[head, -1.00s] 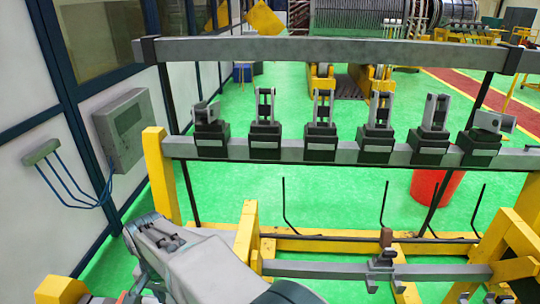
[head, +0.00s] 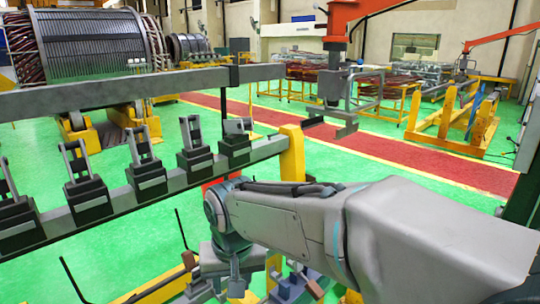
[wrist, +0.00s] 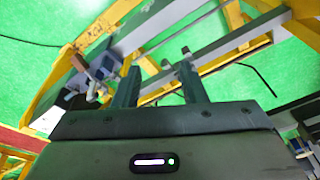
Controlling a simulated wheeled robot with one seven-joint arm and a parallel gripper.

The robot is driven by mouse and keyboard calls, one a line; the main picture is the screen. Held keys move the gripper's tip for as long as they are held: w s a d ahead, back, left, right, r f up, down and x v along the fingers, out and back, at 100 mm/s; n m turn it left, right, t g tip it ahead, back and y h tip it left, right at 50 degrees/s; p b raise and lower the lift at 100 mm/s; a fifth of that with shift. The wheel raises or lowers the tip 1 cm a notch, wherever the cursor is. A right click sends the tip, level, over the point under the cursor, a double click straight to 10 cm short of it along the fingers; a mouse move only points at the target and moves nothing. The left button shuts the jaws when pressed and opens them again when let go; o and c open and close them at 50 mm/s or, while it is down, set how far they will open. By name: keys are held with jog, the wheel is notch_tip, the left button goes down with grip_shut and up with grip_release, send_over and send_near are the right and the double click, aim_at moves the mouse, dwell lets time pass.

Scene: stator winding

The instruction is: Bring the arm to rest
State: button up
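My arm (head: 300,220) reaches in from the lower right of the head view, bent down at its wrist. My gripper (wrist: 158,66) shows in the wrist view with its two fingers apart and nothing seen between them. In the head view my gripper (head: 236,284) points down near the bottom edge, partly hidden by the wrist. It hangs over or beside the yellow and grey frame; I cannot tell whether it touches anything.
A grey rail with several black clamps (head: 195,162) runs left of my arm, ending at a yellow post (head: 292,152). A grey upper beam (head: 130,90) crosses behind it. A red hoist arm (head: 345,20) hangs at the back.

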jog(key=s+d+f+m, duration=0.1)
jog(key=s+d, duration=0.1)
jog(key=d, duration=0.6)
jog(key=s+d+f+m+t+h+b, duration=0.1)
jog(key=s+d, duration=0.2)
jog(key=d, duration=0.6)
jog(key=s+d+f+m, duration=0.2)
jog(key=s+d, duration=0.1)
jog(key=d, duration=0.6)
jog(key=shift+d+t+b, duration=0.2)
jog(key=shift+t+b, duration=0.15)
jog(key=shift+t, duration=0.05)
